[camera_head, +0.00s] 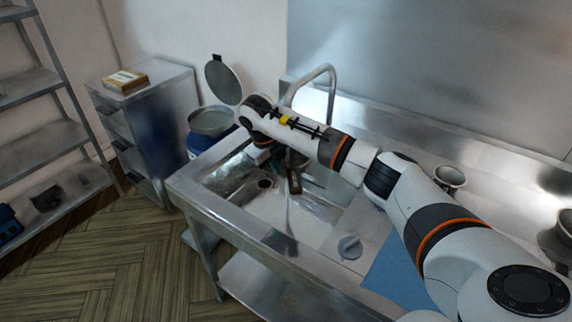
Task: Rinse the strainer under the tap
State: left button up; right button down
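The curved metal tap (332,72) rises behind the steel sink (300,213), partly hidden by my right arm. My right arm reaches in from the lower right across the sink. Its wrist bends down at the far left of the basin, and my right gripper (266,152) is small and dark there. Its fingers do not show clearly enough to tell if they are open or shut. A dark brown piece (294,181) shows below the forearm over the basin; I cannot tell if it belongs to the strainer. No strainer can be made out for certain. My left gripper is not in view.
A blue bin (203,143) with its round lid raised stands left of the sink, beside a metal cabinet (160,130) with a box (124,80). A grey knobbed piece (350,247), a blue board (397,268) and metal cups (449,179) sit on the counter at right.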

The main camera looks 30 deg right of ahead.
jog(key=shift+s+d, duration=0.2)
jog(key=shift+d, duration=0.2)
jog(key=shift+w+a, duration=0.1)
jog(key=shift+a, duration=0.05)
jog(key=shift+w+a, duration=0.2)
jog(key=shift+a, duration=0.2)
jog(key=shift+s+d, duration=0.3)
jog(key=shift+d, duration=0.25)
jog(key=shift+s, duration=0.1)
jog(key=s+a+p, duration=0.3)
jog(key=s, duration=0.4)
jog(key=shift+a, duration=0.2)
dwell(0.4)
